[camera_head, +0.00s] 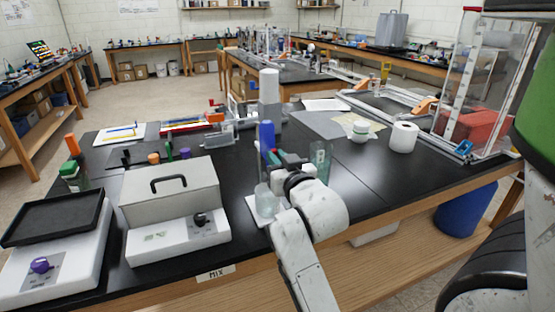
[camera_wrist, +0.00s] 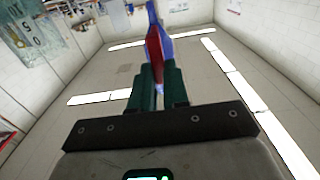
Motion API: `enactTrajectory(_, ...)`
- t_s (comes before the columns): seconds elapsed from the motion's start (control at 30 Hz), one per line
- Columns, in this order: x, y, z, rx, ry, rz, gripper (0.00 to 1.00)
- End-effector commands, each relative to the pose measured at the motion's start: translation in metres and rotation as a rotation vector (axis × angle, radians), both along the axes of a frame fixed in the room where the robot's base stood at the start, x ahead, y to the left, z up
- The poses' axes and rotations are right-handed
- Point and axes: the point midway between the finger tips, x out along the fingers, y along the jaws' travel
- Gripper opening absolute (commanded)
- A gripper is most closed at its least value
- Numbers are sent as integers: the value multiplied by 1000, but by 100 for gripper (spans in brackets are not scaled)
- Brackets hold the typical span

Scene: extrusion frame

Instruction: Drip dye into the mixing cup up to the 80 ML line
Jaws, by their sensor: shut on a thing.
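My gripper (camera_head: 275,158) is above the front middle of the black bench. In the wrist view its dark green fingers (camera_wrist: 157,88) are shut on a blue and red dropper (camera_wrist: 155,45). Its blue part stands up above the fingers in the head view (camera_head: 266,134). A clear, greenish container with printed marks (camera_head: 320,158), which looks like the mixing cup, stands just right of my gripper. Its large printed figures show at the upper left of the wrist view (camera_wrist: 28,45). I cannot make out a liquid level. The dropper's lower end is hidden.
Clear jars (camera_head: 263,202) stand on a white pad left of my wrist. A grey box with a handle (camera_head: 170,190) and a white device with a black tray (camera_head: 50,225) stand farther left.

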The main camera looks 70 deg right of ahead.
Motion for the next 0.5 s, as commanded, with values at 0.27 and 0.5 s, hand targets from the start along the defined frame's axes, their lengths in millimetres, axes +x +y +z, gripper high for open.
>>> enactTrajectory(0.27, -2, -2, -1, 49, -57, 0, 0)
enactTrajectory(0.5, -7, -6, -2, 163, -189, -1, 0)
